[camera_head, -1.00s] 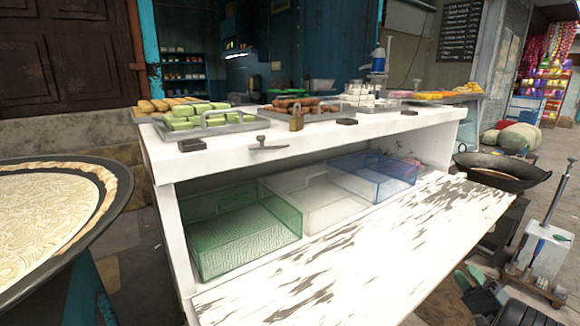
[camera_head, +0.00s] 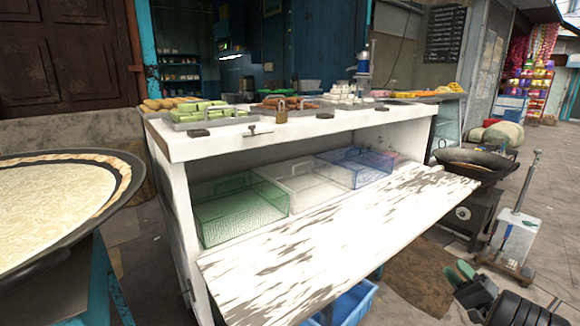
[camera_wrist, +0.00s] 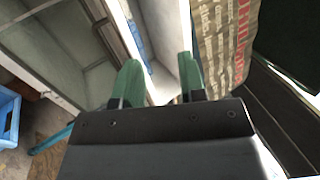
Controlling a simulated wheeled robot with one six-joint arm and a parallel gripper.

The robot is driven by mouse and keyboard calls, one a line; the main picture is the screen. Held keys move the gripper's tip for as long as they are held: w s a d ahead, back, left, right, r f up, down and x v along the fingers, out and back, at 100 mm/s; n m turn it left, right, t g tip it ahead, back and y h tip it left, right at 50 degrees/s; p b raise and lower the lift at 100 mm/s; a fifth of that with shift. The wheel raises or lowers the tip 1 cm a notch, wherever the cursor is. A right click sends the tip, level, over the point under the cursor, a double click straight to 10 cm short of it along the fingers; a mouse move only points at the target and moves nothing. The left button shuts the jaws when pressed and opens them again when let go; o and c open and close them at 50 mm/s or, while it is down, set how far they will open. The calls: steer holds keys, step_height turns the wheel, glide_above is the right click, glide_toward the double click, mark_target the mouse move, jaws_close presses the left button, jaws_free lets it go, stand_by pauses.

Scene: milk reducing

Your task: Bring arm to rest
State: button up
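My gripper (camera_head: 459,271) shows at the lower right of the head view, low over the pavement beside the stall. Its two green fingers are apart. In the wrist view my gripper (camera_wrist: 159,78) has both green fingers spread, with nothing held between them. Beyond them are a narrow white edge and a light, printed upright surface (camera_wrist: 221,40). My dark arm runs to the lower right corner of the head view.
A white stall (camera_head: 175,205) with a lowered flap (camera_head: 330,245) fills the middle, with food trays on top and coloured bins inside. A blue crate (camera_head: 352,303) lies under it. A wok (camera_head: 470,163) and a wheeled metal stand (camera_head: 512,240) are near my arm. Pavement at right is open.

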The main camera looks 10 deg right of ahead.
steer(key=w+a+r+n+g+y+p, duration=0.1)
steer(key=w+a+r+g+p, duration=0.15)
steer(key=a+r+g, duration=0.4)
steer(key=w+a+r+n+g+y+p, duration=0.1)
steer(key=a+r+n+g+p, duration=0.15)
steer(key=a, duration=0.65)
steer(key=w+a+r+n+g+p, duration=0.1)
steer(key=w+a+r+g+p, duration=0.15)
steer(key=a+r+p, duration=0.4)
steer(key=s+a+r+n+g+h+p, duration=0.1)
steer(key=s+a+r+g, duration=0.15)
steer(key=a, duration=0.35)
steer(key=s+a+r+n+g+h+p, duration=0.1)
steer(key=s+a+g+h+p, duration=0.1)
steer(key=s+a+g, duration=0.3)
steer(key=s+a+r+n+t+h+p, duration=0.1)
steer(key=s+a+r+n+h+p, duration=0.5)
steer(key=s+r+h+p, duration=0.3)
steer(key=s+h+p, duration=0.1)
steer(key=s, duration=0.2)
steer(key=shift+s+a+r+t+h, duration=0.3)
steer(key=shift+a+t+h, duration=0.1)
